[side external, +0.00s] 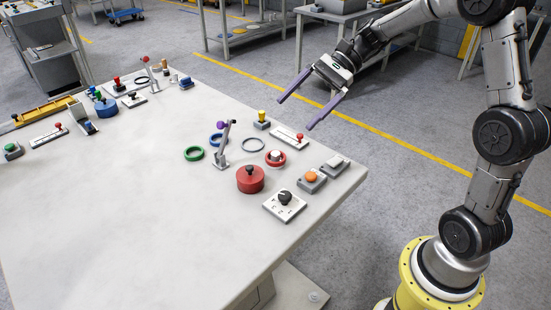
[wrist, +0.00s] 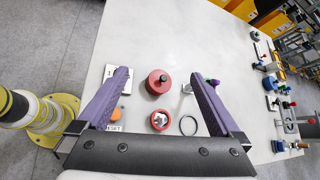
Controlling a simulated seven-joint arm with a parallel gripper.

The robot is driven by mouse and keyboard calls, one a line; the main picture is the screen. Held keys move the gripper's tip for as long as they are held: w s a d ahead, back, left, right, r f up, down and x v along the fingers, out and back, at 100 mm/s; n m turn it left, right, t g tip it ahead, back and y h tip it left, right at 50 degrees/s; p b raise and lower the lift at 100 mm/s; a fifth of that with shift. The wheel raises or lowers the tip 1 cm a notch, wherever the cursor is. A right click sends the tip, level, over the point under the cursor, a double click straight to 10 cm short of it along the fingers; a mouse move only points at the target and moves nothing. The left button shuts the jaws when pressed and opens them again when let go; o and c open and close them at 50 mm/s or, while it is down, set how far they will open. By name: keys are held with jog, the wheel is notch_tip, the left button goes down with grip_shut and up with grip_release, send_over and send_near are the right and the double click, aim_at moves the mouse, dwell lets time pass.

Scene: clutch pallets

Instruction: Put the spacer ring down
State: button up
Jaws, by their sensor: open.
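My gripper (side external: 295,113) is open and empty, raised off the table near its right edge. In the wrist view my gripper (wrist: 157,74) has its purple fingers spread wide with nothing between them in contact. Several rings lie flat on the table: a green ring (side external: 194,160), a blue ring (side external: 210,141) partly behind a lever, a thin dark grey ring (side external: 254,152), and a red ring (side external: 275,166) around a small knob. A thin dark ring also shows in the wrist view (wrist: 180,125). I cannot tell which one is the spacer ring.
A purple-tipped lever (side external: 222,150) stands among the rings. A red cylinder (side external: 250,181), a dial plate (side external: 284,205), an orange button box (side external: 311,181) and a red-knobbed plate (side external: 288,137) stand nearby. The table's (side external: 120,220) front and middle are bare.

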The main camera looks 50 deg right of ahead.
jog(key=w+d+f+m+t+y, duration=0.1)
jog(key=w+d+f+m+t, duration=0.1)
jog(key=w+d+f+m, duration=0.35)
jog(key=m+t, duration=0.1)
jog(key=m, duration=0.1)
send_near(280, 154)
jog(key=shift+n+y, duration=0.25)
jog(key=shift+y, duration=0.05)
jog(key=x, duration=0.9)
jog(key=shift+w+d+f, duration=0.2)
jog(key=shift+w+f, duration=0.05)
jog(key=shift+f, duration=0.2)
jog(key=c, duration=1.4)
